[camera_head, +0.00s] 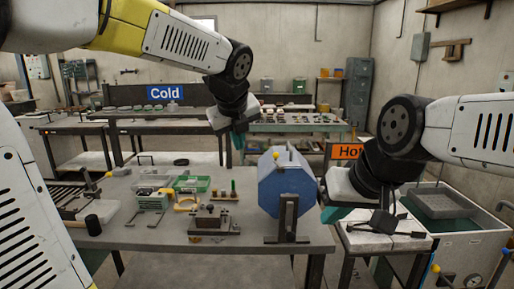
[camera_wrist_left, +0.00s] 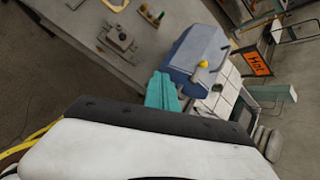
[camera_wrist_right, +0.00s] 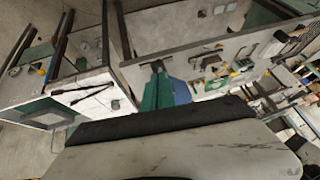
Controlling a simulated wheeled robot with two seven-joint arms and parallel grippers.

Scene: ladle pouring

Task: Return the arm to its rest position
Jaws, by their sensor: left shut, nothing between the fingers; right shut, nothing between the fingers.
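My left gripper (camera_head: 239,140) hangs in the air above the workbench, left of the blue drum-shaped vessel (camera_head: 283,183). Its teal fingers (camera_wrist_left: 165,92) are together and empty in the left wrist view, with the blue vessel (camera_wrist_left: 197,50) beyond them. My right gripper (camera_head: 337,213) is low at the right of the vessel, near the bench's right end, and partly hidden by its own wrist. Its teal fingers (camera_wrist_right: 158,94) are together and empty in the right wrist view. A sliver of the vessel (camera_wrist_right: 182,92) shows behind them. I cannot tell whether the right gripper touches anything.
The workbench (camera_head: 262,240) carries green trays (camera_head: 191,184), a small fixture (camera_head: 210,222) and a hammer (camera_head: 93,224) on the left. A white-tiled stand (camera_head: 370,241) with dark tools is at the right, by a white tank (camera_head: 470,250). "Cold" (camera_head: 165,92) and "Hot" (camera_head: 345,151) signs stand behind.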

